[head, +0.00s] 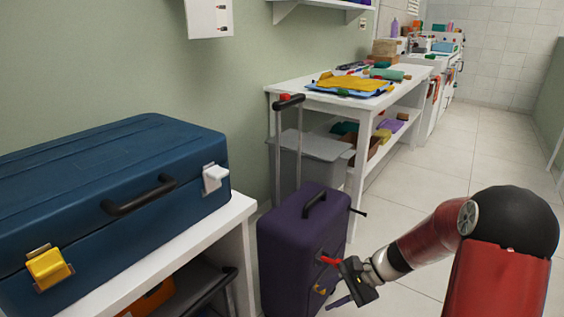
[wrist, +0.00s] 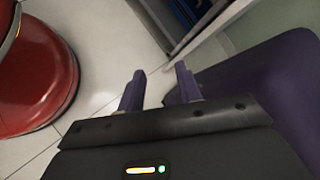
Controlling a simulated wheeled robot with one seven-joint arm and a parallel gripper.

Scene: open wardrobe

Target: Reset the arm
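My red arm reaches in from the lower right of the head view, bent at a dark elbow. My gripper (head: 343,284) is at its end, in front of the purple suitcase. In the wrist view my gripper (wrist: 158,90) shows two purple-grey fingers standing apart with bare floor between them. It is open and empty. The purple suitcase (head: 290,249) stands upright on the floor with its pull handle raised; its side (wrist: 285,85) fills the right of the wrist view. Whether the gripper touches the suitcase I cannot tell.
A blue case (head: 110,165) with a yellow latch and a white latch lies on a white bench (head: 190,262) at left. A white table (head: 350,103) with folded cloths stands behind the suitcase. Tiled floor (head: 430,165) is clear at right. My red base shows in the wrist view.

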